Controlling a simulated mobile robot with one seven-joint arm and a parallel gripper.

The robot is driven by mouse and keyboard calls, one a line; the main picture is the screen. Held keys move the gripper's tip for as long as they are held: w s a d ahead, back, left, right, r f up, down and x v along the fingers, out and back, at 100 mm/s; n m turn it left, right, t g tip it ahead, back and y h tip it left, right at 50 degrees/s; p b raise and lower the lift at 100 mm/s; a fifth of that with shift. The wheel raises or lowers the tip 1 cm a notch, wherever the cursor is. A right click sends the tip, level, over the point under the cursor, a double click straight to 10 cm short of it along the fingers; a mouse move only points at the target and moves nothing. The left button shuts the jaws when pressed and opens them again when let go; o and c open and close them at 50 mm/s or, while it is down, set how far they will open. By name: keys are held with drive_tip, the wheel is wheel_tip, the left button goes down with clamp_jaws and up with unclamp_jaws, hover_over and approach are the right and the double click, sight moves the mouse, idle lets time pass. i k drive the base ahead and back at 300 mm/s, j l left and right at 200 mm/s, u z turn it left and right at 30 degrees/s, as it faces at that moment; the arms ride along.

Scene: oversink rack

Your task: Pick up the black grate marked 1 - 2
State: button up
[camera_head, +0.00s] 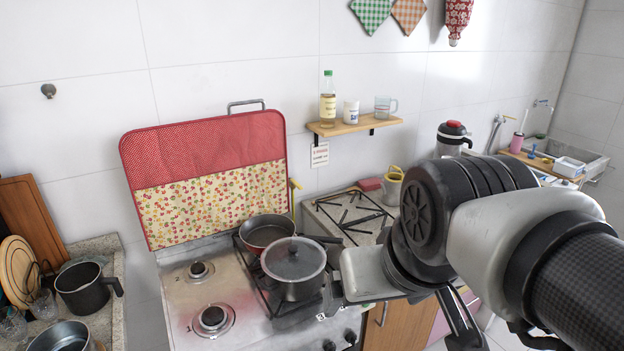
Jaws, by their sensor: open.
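A black grate (258,282) lies on the right half of the white stove, mostly hidden under two pans. A second dark grate (350,213) lies on the light surface to the right of the stove, with nothing on it. My gripper (400,312) comes in from the right, in front of the stove's right edge and the cabinet. It is open and seems empty. My arm and hand hide part of the surface behind them.
A frying pan (266,230) and a lidded pot (294,264) stand on the stove. Its left burners (212,318) are bare. A red cloth-covered lid (205,165) stands upright behind. A wooden shelf (355,125) holds a bottle and cups. Dark pots (85,288) sit at left.

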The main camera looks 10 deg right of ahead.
sight(344, 226)
drive_tip(key=k+l+z, duration=0.1)
drive_tip(key=l+z, duration=0.2)
drive_tip(key=i+l+u, duration=0.15)
drive_tip(key=u, duration=0.2)
drive_tip(key=i+l+u, duration=0.1)
drive_tip(key=l+u, duration=0.25)
drive_tip(key=i+l+u, duration=0.1)
drive_tip(key=u, duration=0.25)
drive_tip(key=i+l+u, duration=0.15)
drive_tip(key=l, duration=0.45)
drive_tip(key=l+u, duration=0.1)
drive_tip(key=l, duration=0.9)
drive_tip(key=i+l, duration=0.15)
drive_tip(key=l, duration=0.7)
drive_tip(key=i+u, duration=0.05)
drive_tip(key=i, duration=0.05)
